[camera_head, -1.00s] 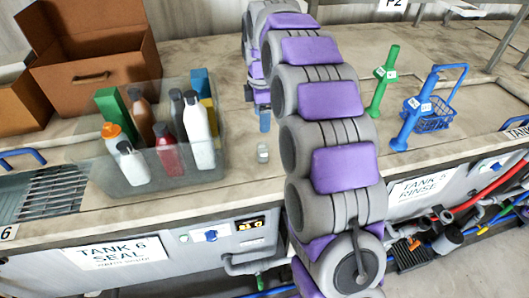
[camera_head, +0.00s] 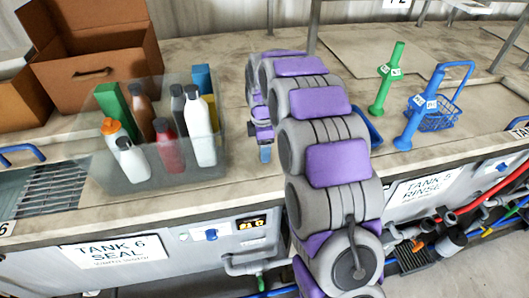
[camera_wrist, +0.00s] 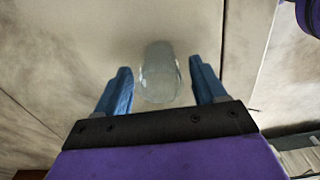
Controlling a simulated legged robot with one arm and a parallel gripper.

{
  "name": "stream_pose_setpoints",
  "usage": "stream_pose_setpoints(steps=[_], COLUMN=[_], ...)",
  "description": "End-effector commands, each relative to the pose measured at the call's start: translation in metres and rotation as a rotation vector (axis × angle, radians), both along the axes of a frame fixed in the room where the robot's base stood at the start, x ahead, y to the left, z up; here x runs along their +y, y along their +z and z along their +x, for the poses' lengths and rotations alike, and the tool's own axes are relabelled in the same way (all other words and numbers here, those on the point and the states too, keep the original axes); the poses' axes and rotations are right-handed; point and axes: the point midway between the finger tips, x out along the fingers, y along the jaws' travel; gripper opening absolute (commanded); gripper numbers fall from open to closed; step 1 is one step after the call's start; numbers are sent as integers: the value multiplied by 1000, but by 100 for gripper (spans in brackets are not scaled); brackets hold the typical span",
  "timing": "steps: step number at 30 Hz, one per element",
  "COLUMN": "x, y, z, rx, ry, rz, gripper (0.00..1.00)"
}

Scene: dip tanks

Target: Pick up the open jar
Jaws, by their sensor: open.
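The open jar (camera_wrist: 159,73) is a small clear glass vessel. In the wrist view it stands on the counter between and slightly beyond the two blue fingertips of my gripper (camera_wrist: 160,82). The fingers are apart, with a gap visible on each side of the jar. In the head view my gripper (camera_head: 265,152) is low over the counter, right of the clear bin, and the jar cannot be made out there.
A clear bin (camera_head: 150,182) of bottles stands close on the left. An open cardboard box (camera_head: 95,75) is behind it. A green handled tool (camera_head: 385,80), a blue one (camera_head: 414,115) and a blue basket (camera_head: 432,120) stand to the right. The counter (camera_head: 235,180) front edge is near.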

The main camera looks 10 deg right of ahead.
Motion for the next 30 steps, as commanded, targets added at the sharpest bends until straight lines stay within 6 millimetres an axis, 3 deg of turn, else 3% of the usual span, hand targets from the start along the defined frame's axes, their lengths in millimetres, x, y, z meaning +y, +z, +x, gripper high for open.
stream_pose_setpoints(steps=[3,10,27,30], x=[-1,0,0,0], y=[-14,-14,-15,-14], z=[0,0,0,0], rx=[0,-2,-1,-1], ry=[0,0,0,0], rz=[-1,-1,-1,-1], gripper=[70,70,16,10])
